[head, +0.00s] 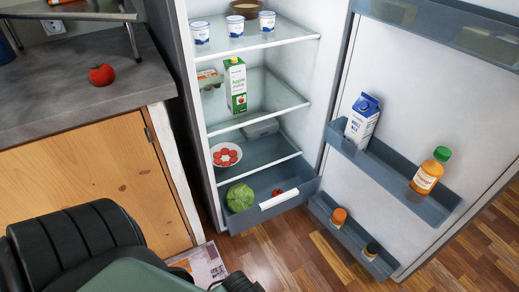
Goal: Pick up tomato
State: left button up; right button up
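A red tomato (102,75) sits alone on the grey masonry counter (60,95) at the upper left of the head view. A second small red round thing (277,192), possibly another tomato, lies in the open fridge's bottom drawer beside a green cabbage (240,197). My dark arm parts fill the lower left corner, below the counter and well apart from the tomato. A small dark part shows at the bottom edge, too cut off to identify. Neither gripper's fingers can be made out.
The fridge door (420,100) stands wide open, with a milk carton (362,121) and an orange bottle (428,172) on its shelf. Fridge shelves hold white cups (236,26), a juice carton (235,85) and a plate (217,162). A metal-legged stand (132,40) is behind the tomato.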

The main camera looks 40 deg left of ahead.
aim_at(103, 75)
jog(key=j+u, duration=0.15)
jog(key=u, duration=2.1)
jog(key=z, duration=1.25)
jog(key=u, duration=1.25)
jog(key=i+j+z, duration=0.1)
jog(key=j, duration=0.25)
jog(key=i+j+z, duration=0.1)
jog(key=j, duration=0.25)
jog(key=i, duration=0.1)
